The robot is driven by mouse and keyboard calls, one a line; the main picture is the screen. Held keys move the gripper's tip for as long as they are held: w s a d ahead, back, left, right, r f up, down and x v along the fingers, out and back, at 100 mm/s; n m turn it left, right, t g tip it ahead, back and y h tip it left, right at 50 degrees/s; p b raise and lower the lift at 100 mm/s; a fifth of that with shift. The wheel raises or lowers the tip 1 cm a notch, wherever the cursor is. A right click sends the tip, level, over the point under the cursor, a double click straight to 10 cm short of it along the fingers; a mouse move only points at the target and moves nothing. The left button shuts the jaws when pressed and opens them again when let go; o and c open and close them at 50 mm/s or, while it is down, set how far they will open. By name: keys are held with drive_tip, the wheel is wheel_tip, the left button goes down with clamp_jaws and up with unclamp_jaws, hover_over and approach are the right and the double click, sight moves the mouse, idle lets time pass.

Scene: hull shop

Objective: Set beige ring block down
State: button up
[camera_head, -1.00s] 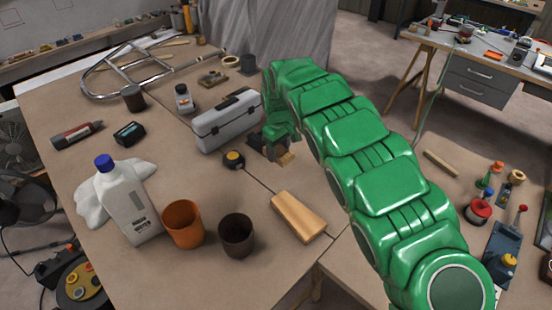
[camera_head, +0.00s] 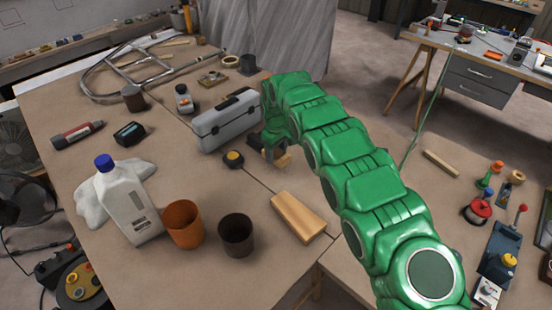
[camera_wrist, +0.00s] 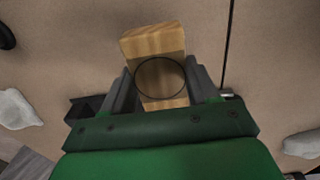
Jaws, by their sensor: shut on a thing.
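The beige ring block (camera_wrist: 155,43) is a pale wooden block with a thin dark ring marked on its face, seen in the wrist view. My gripper (camera_wrist: 163,80) is shut on it, with one dark finger on each side. In the head view a small part of the block (camera_head: 282,162) shows below my gripper (camera_head: 272,146), right of the grey toolbox. My fingers and green arm hide most of it there. I cannot tell whether the block touches the tabletop.
The grey toolbox (camera_head: 226,121) stands close left of my gripper. A yellow-black tape measure (camera_head: 233,159) and a larger wooden block (camera_head: 298,215) lie nearby. An orange cup (camera_head: 184,224), a dark cup (camera_head: 237,236) and a white bottle (camera_head: 128,205) stand in front.

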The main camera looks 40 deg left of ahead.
sight(276, 158)
drive_tip(key=shift+w+a+f, duration=0.1)
drive_tip(key=shift+a+f, duration=0.1)
drive_tip(key=shift+f, duration=1.6)
drive_tip(key=o, duration=1.1)
drive_tip(key=shift+f, duration=0.1)
wheel_tip(276, 158, up, 12)
drive_tip(key=shift+r, duration=0.15)
